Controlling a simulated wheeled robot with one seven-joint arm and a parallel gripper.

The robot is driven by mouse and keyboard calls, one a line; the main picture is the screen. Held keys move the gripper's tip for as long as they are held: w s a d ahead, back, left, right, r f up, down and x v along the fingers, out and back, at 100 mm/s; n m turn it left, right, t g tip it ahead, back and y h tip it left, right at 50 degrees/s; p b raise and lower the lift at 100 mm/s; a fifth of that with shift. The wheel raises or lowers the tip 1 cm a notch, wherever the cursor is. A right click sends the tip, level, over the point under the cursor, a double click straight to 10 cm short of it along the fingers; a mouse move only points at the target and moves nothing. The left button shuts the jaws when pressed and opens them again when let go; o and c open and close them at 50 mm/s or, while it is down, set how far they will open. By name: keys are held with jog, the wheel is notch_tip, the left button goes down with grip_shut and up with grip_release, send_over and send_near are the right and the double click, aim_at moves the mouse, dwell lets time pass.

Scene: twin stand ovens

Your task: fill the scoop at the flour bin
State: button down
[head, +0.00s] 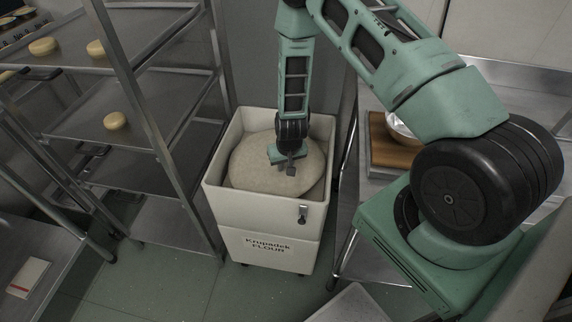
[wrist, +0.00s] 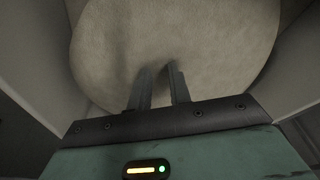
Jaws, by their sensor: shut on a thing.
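The flour bin (head: 262,211) is a white open-topped box labelled FLOUR, on the floor in the middle of the head view. A rounded pale heap of flour (head: 250,165) fills much of it; the heap also shows in the wrist view (wrist: 215,50). My gripper (head: 291,168) points down inside the bin over the heap. In the wrist view its two fingers (wrist: 160,80) are close together, with their tips at the flour. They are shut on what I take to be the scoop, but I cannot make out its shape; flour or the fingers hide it.
A metal rack (head: 165,140) with pale dough rounds (head: 115,120) stands left of the bin. A metal table with a wooden board (head: 391,150) and a bowl (head: 399,128) stands right. The bin walls closely surround my gripper. Some floor (head: 185,285) is clear in front.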

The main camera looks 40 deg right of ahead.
jog(key=shift+w+d+f+t+b, duration=0.15)
jog(key=shift+w+f+t+b, duration=0.3)
jog(key=shift+f+t+b, duration=0.75)
jog(key=shift+w+r+h+b, duration=0.1)
jog(key=shift+r+h+b, duration=0.2)
jog(key=shift+b, duration=0.2)
jog(key=shift+w, duration=0.1)
